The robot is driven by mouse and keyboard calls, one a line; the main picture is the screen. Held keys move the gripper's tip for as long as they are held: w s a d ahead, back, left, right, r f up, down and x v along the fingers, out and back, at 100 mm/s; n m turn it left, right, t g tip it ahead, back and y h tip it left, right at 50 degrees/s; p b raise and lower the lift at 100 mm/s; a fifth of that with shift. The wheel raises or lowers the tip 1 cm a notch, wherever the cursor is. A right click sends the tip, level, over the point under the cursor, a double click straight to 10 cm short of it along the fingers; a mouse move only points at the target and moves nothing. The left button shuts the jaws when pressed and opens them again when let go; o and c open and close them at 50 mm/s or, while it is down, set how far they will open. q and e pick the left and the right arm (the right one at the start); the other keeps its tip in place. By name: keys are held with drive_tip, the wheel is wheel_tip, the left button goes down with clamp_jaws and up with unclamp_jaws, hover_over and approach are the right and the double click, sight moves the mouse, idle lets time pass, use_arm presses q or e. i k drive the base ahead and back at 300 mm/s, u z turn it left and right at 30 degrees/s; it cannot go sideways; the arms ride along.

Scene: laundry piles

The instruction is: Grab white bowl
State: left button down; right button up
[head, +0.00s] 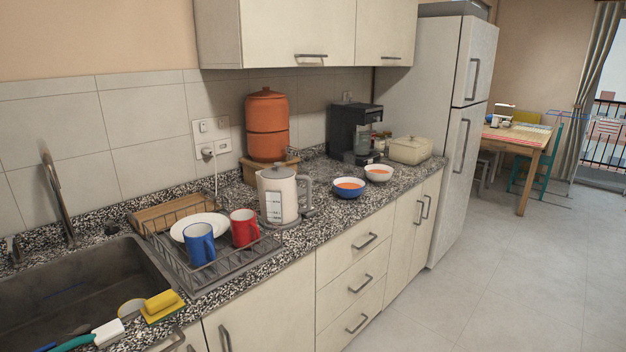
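A white bowl (378,173) with orange-red contents stands upright on the speckled counter, in front of the black coffee machine. A blue bowl (348,188) with similar contents stands just left of it and nearer to me. A white plate (200,226) lies in the dish rack, partly hidden by the mugs. Neither of my grippers shows in the head view.
Drawers (352,262) front the counter. The floor (500,270) at right is clear.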

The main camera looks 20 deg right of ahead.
sight(379, 175)
drive_tip(key=z, duration=0.5)
drive_tip(key=i, duration=0.4)
drive_tip(key=z, duration=1.2)
drive_tip(key=i, duration=1.7)
drive_tip(key=u, duration=0.95)
drive_tip(key=i, duration=1.05)
drive_tip(key=u, duration=1.15)
